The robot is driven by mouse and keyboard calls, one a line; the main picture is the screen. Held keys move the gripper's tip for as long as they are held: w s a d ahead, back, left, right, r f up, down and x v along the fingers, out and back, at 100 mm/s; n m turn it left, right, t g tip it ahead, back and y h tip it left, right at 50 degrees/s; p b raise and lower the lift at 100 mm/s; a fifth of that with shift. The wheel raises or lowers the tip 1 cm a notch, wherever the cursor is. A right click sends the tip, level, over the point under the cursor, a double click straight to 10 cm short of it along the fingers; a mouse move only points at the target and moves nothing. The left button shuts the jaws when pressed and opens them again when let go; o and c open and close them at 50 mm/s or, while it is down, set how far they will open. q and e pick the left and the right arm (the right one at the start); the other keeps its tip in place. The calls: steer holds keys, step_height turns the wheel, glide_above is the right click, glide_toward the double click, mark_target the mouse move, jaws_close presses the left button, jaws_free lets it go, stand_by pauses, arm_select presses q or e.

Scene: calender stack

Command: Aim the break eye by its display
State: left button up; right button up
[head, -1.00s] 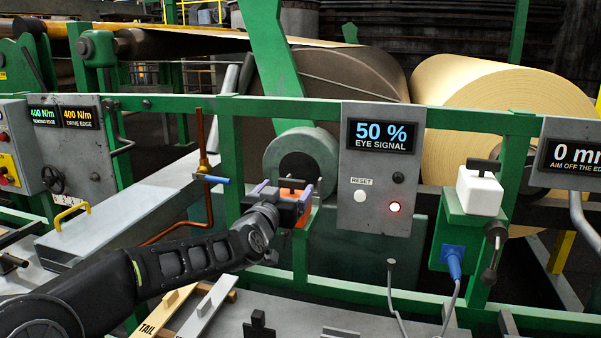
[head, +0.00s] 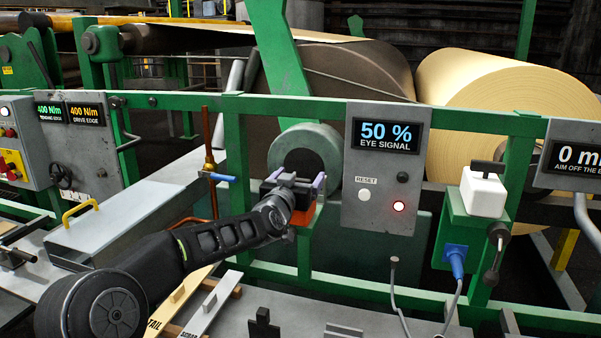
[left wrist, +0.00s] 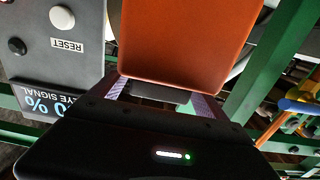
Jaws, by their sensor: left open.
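In the left wrist view the orange block (left wrist: 188,40) stands just beyond the open fingers. My right gripper is not in view.
Another display (head: 578,155) reads 0 mm, cut off. A green rail (head: 460,122) crosses behind. Cables hang below. TAIL and second boards (head: 212,303) lie in front.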

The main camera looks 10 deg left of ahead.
arm_select(q)
steer(key=shift+w, duration=0.45)
steer(key=shift+c, duration=0.3)
steer(key=c, duration=1.3)
steer(key=shift+f+b, duration=0.15)
steer(key=shift+b, duration=0.35)
steer(key=m+h+b, duration=0.1)
steer(key=h+b, duration=0.1)
steer(key=b, duration=0.3)
steer(key=shift+d+b, duration=0.2)
steer(key=shift+b, duration=0.15)
steer(key=shift+r, duration=0.2)
